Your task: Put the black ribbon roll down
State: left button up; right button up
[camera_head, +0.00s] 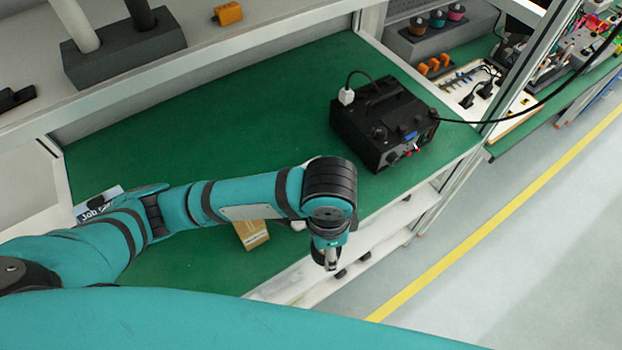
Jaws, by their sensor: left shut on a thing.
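My left arm reaches in from the left across the green bench top (200,120). Its wrist bends down at the bench's front edge. My left gripper (333,260) points downward there, small and partly hidden by the wrist. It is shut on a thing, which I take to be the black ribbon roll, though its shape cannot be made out. Small dark pieces show beside the fingers, and I cannot tell whether they belong to the roll or the gripper. My right gripper is not in view.
A black power unit (382,122) with a cable stands on the bench's right part. A labelled card (98,203) lies at the left. The middle of the bench top is clear. A grey holder (123,50) stands on the upper shelf.

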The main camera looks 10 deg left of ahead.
pick_arm(q)
jog(key=w+a, duration=0.1)
jog(key=w, duration=0.1)
jog(key=w+a+p, duration=0.1)
jog(key=w, duration=0.1)
jog(key=w+a+p, duration=0.1)
jog(key=w, duration=0.2)
jog(key=shift+a, duration=0.35)
jog(key=w, duration=0.2)
jog(key=w+a+p, duration=0.1)
jog(key=w, duration=0.1)
jog(key=w+a+f, duration=0.1)
jog(key=w, duration=0.2)
jog(key=shift+w+a+p, duration=0.1)
jog(key=shift+a+p, duration=0.15)
jog(key=shift+p, duration=0.05)
jog(key=shift+w+a, duration=0.1)
jog(key=shift+w, duration=0.2)
jog(key=shift+w+f, duration=0.15)
notch_tip(320, 180, down, 3)
jog(key=shift+f+p, duration=0.2)
jog(key=shift+p, duration=0.6)
jog(key=o, duration=1.1)
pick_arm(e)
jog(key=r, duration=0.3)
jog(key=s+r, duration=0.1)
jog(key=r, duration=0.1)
